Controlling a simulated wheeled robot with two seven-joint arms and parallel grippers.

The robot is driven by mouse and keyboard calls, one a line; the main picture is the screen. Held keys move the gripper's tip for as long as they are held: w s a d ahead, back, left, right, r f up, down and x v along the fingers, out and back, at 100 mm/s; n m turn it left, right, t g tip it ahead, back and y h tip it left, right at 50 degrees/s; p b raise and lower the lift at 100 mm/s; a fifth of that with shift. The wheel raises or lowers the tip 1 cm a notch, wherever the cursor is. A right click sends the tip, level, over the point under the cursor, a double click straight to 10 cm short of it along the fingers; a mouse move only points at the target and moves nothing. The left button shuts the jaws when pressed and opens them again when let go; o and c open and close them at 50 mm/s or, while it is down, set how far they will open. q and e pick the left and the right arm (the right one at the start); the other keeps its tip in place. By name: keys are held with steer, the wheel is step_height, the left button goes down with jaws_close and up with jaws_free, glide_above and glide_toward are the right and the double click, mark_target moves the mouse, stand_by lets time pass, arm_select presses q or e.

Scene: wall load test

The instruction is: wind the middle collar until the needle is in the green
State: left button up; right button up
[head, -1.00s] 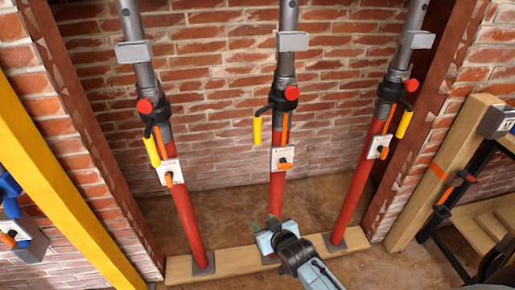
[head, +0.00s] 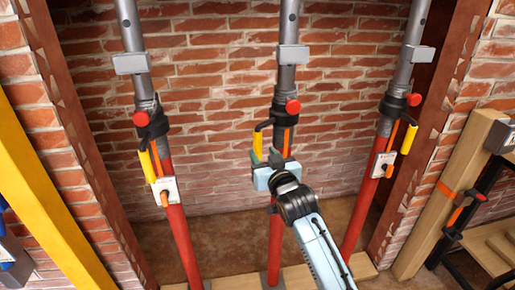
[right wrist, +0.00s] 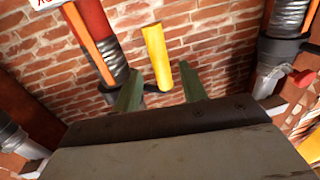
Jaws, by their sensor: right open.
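The middle prop has a red lower tube (head: 275,240) and a grey upper tube (head: 288,80). Its black collar (head: 282,113) has a red knob and a crank with a yellow handle (head: 257,142) hanging at the left. My right gripper (head: 272,154) is just below the collar, in front of the prop, and hides its gauge in the head view. In the right wrist view the yellow handle (right wrist: 156,55) stands between the two open green fingers (right wrist: 161,80), with nothing gripped. A corner of a white plate (right wrist: 46,3) shows there; no needle can be read. My left gripper is not in view.
Similar props stand at the left (head: 178,225) and right (head: 362,205), each with its own collar and handle. A brick wall (head: 225,100) is behind. A yellow beam (head: 55,190) slants at the far left, and a wooden post (head: 445,190) stands at the right.

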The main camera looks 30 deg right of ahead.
mark_target(259, 147)
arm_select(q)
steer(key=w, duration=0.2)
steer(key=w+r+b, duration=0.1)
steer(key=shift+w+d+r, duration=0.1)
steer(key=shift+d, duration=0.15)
arm_select(e)
steer(key=w, duration=0.3)
steer(key=w+d, duration=0.1)
steer(key=w, duration=0.1)
steer(key=shift+w, duration=0.3)
steer(key=shift+a, duration=0.1)
jaws_close()
